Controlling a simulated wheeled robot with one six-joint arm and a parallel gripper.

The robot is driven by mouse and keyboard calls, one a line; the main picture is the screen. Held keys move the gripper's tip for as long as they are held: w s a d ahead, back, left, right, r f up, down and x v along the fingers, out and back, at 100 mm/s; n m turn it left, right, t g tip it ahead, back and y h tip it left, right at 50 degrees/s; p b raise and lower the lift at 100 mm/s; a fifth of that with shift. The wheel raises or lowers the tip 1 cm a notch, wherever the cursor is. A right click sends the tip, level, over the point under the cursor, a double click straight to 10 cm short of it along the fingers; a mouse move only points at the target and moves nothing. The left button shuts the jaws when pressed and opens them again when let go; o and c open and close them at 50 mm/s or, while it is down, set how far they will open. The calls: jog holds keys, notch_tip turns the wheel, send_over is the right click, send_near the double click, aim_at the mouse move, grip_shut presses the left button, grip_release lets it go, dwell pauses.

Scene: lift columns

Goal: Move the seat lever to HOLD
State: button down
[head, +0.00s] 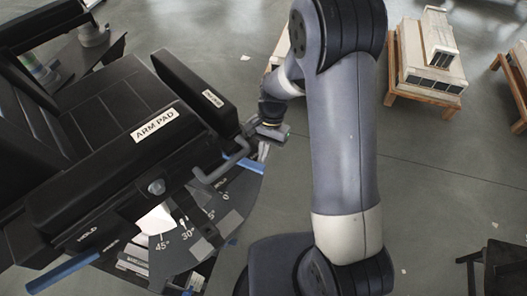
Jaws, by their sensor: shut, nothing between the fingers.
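A black chair with a wide arm labelled "ARM PAD" (155,125) fills the left of the head view. A blue bar (62,272) sticks out low at the left, below a black panel marked "HOLD" (88,233). A second, smaller word beside it is too small to read surely. The bar looks like the seat lever, but its pivot is hidden and I cannot tell its setting. My gripper (264,148) is shut and empty beside the chair's right end, near a bent grey handle (212,168) and a blue strip (244,164). Whether it touches them is unclear.
A dark angle plate (190,222) marked 45° and 30° sits below the arm pad. White blocks on a wooden stand (428,62) are at the upper right. A dark stool (495,262) is at the lower right. Grey floor between is mostly clear.

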aim_at(259, 170)
jog(key=shift+s, duration=0.1)
jog(key=shift+s+m, duration=0.25)
jog(key=shift+m, duration=0.15)
jog(key=shift+s+a, duration=0.1)
jog(key=shift+s, duration=0.05)
jog(key=s+m, duration=0.1)
jog(key=m, duration=0.1)
jog(key=s+a+m+t+y, duration=0.1)
jog(key=m, duration=0.1)
jog(key=s+m+t+y+b, duration=0.1)
jog(key=m, duration=0.2)
jog(key=shift+s+a, duration=0.15)
jog(key=shift+s, duration=0.1)
jog(key=s+a+m+t, duration=0.1)
jog(key=m, duration=0.2)
jog(key=s+a+m+t, duration=0.1)
jog(key=m, duration=0.2)
jog(key=a+m+t, duration=0.1)
jog(key=m, duration=0.2)
jog(key=shift+s, duration=0.4)
